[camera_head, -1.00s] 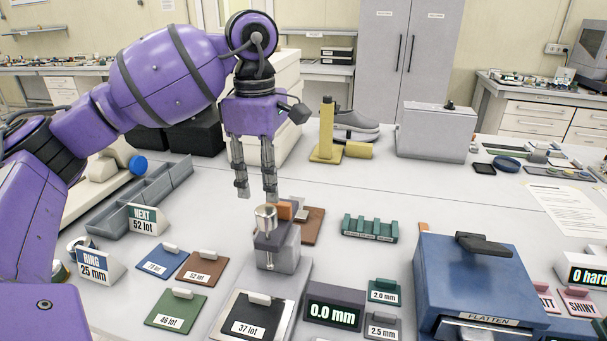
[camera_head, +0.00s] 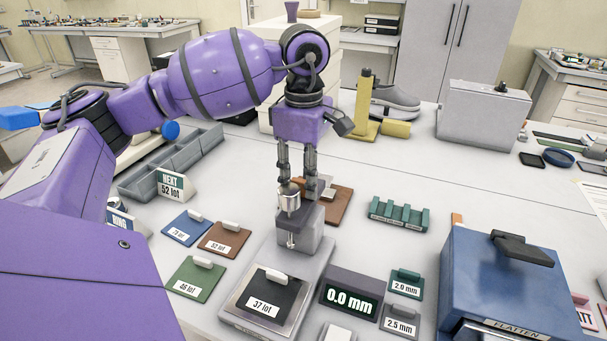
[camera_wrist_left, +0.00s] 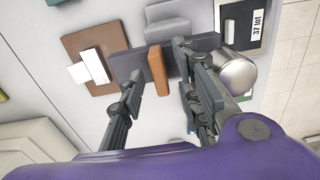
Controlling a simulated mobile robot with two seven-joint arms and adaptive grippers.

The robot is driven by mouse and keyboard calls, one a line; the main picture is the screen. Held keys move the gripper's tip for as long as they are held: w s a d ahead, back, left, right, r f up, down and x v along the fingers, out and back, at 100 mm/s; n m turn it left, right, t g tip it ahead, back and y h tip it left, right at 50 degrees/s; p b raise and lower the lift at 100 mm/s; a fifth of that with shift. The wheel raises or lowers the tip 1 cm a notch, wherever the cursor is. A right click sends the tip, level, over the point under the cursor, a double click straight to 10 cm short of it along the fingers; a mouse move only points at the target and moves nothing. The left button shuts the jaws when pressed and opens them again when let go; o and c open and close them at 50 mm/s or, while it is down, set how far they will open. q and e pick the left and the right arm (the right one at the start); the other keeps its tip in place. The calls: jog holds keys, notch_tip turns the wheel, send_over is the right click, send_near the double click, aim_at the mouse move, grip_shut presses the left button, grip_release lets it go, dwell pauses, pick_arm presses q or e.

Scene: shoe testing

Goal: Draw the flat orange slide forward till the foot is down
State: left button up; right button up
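The flat orange slide (camera_wrist_left: 157,72) stands on the grey thickness gauge (camera_head: 318,248). In the left wrist view it lies in the gap between the two fingers of my left gripper (camera_wrist_left: 158,63), with space visible on both sides. That gripper (camera_head: 298,176) is open, fingers down, at the top rear of the gauge. In the head view the fingers and gauge head mostly hide the slide. The gauge has a metal cylinder (camera_head: 289,201) and a thin foot (camera_head: 291,241) above the plate with the dark 37 lot sample (camera_head: 268,296); contact cannot be told. My right gripper is out of view.
The display (camera_head: 351,294) beside the gauge reads 0.0 mm. Coloured lot cards lie left, a green slotted rack (camera_head: 398,213) right, and a blue FLATTEN press (camera_head: 510,275) at the right front.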

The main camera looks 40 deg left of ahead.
pick_arm(q)
jog(key=c, duration=0.7)
grip_shut()
